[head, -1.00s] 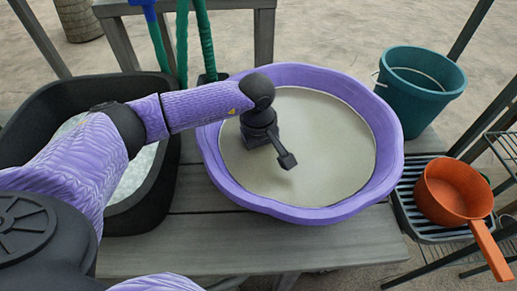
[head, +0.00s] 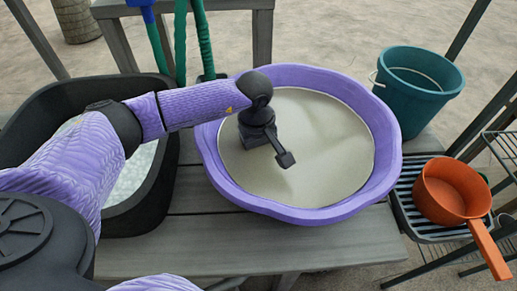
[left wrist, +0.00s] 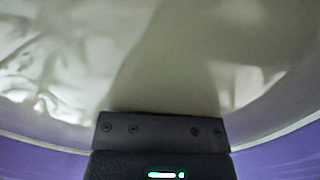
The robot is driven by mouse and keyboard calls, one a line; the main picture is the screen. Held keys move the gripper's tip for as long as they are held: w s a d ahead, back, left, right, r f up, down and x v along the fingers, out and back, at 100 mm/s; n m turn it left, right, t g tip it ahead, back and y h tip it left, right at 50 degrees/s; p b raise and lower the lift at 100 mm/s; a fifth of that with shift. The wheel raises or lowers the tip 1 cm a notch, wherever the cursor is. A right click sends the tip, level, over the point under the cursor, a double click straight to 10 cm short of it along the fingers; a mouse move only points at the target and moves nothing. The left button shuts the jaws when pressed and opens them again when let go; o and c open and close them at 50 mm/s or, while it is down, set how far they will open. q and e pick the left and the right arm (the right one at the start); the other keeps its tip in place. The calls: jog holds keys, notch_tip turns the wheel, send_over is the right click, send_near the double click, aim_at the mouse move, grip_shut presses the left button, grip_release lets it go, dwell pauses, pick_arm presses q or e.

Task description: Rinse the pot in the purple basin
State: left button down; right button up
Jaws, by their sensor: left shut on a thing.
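The purple basin (head: 343,213) stands on the wooden bench, filled with cloudy grey-beige water (head: 320,150); its wall also shows in the left wrist view (left wrist: 285,150). My left gripper (head: 262,140) reaches down into the left part of the basin. In the left wrist view only the dark gripper body (left wrist: 160,130) shows against the water. No pot is visible in the basin. My right gripper is out of view.
A black tub (head: 140,190) with whitish contents stands left of the basin. A teal bucket (head: 415,95) stands at the back right. An orange saucepan (head: 450,195) sits on a slatted rack (head: 405,190) at the right. Green-handled tools (head: 203,40) stand behind.

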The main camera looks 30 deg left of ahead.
pick_arm(q)
notch_tip(320, 180, up, 9)
jog(key=p, duration=0.5)
jog(key=shift+r+p, duration=0.1)
jog(key=shift+p, duration=0.25)
notch_tip(320, 180, up, 7)
jog(key=p, duration=0.4)
jog(key=shift+p, duration=0.3)
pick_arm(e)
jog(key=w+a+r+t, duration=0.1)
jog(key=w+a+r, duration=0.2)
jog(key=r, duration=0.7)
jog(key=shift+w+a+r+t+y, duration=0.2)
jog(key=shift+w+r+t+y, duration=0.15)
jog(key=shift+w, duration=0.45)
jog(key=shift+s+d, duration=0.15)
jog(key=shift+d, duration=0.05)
